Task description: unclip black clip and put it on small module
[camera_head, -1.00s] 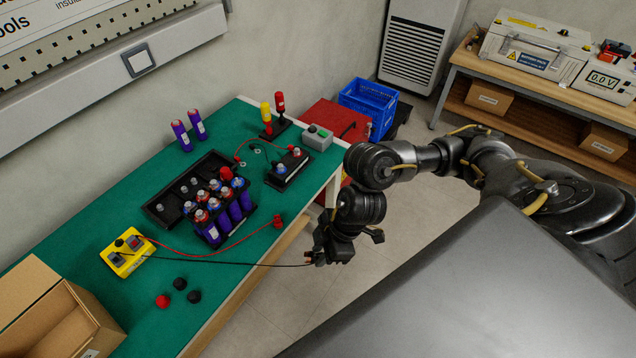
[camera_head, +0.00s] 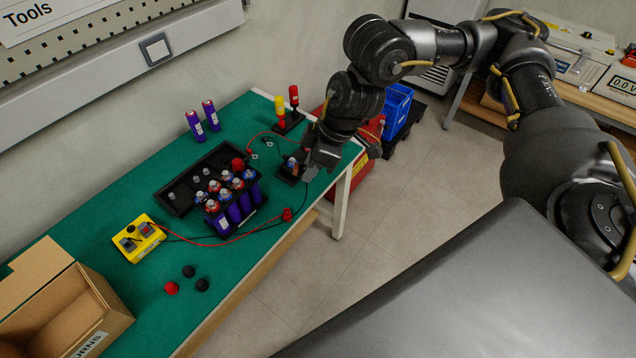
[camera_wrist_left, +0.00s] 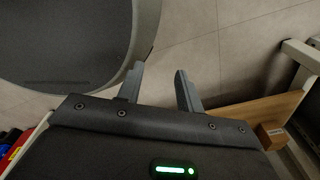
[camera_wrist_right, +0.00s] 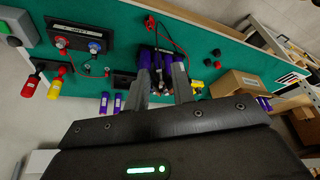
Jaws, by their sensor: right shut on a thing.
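My right gripper (camera_head: 318,172) is at the small module (camera_head: 287,172), over the bench's right end, and partly hides it in the head view. The module, black with a red and a blue-ringed terminal, shows in the right wrist view (camera_wrist_right: 80,38), left of the fingers (camera_wrist_right: 163,78). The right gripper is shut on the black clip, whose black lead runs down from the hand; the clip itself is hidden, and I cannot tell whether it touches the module. The red clip (camera_head: 287,214) is at the bench's front edge. My left gripper (camera_wrist_left: 158,72) is open and empty over the floor.
A yellow tester (camera_head: 138,239) has red and black leads. A black tray of purple cells (camera_head: 228,205) stands mid-bench. Red and yellow screwdrivers (camera_head: 287,108) stand behind the module. Several loose caps (camera_head: 188,271) and a cardboard box (camera_head: 60,310) are nearer. Two purple cells (camera_head: 203,118) stand at the back.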

